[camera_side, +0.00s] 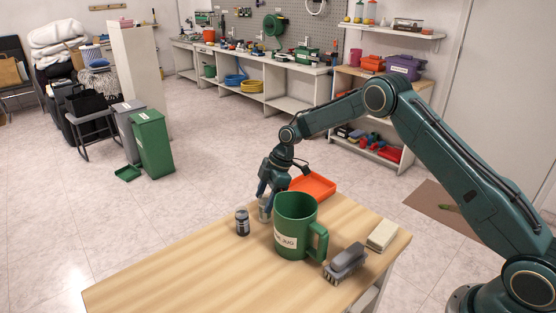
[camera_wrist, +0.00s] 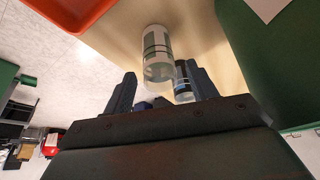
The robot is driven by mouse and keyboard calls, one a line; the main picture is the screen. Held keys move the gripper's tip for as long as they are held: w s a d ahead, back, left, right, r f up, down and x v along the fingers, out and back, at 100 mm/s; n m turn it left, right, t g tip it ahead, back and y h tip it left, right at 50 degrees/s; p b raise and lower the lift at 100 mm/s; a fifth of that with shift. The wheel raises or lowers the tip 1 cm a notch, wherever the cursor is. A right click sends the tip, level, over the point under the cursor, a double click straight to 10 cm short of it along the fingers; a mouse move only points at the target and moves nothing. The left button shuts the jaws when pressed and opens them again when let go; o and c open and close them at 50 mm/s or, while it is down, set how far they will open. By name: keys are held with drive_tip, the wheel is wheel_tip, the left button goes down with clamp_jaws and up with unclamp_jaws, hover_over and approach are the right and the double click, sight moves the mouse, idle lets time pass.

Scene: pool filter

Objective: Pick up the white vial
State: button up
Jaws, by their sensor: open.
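The white vial (camera_side: 265,211) stands upright on the wooden table, just left of a green jug (camera_side: 295,222). My gripper (camera_side: 268,192) points down over it, and its fingers partly cover the vial. In the wrist view, the white-labelled vial (camera_wrist: 157,45) shows in the gap between the two fingers of my gripper (camera_wrist: 164,73). The fingers are apart, one on each side of it; I cannot tell if either touches it. A second, dark vial (camera_side: 242,222) stands to the left; it also shows in the wrist view (camera_wrist: 184,84), near the right finger.
An orange tray (camera_side: 313,187) lies behind the jug, near the table's back edge. A grey brush (camera_side: 345,262) and a pale block (camera_side: 382,236) lie to the right. The table's front left (camera_side: 190,277) is clear.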

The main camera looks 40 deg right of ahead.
drive_tip(key=shift+x, duration=1.3)
drive_tip(key=c, duration=1.1)
drive_tip(key=shift+r, duration=0.15)
wheel_tip(320, 180, up, 20)
drive_tip(key=shift+f, duration=0.1)
drive_tip(key=shift+s+d, duration=0.1)
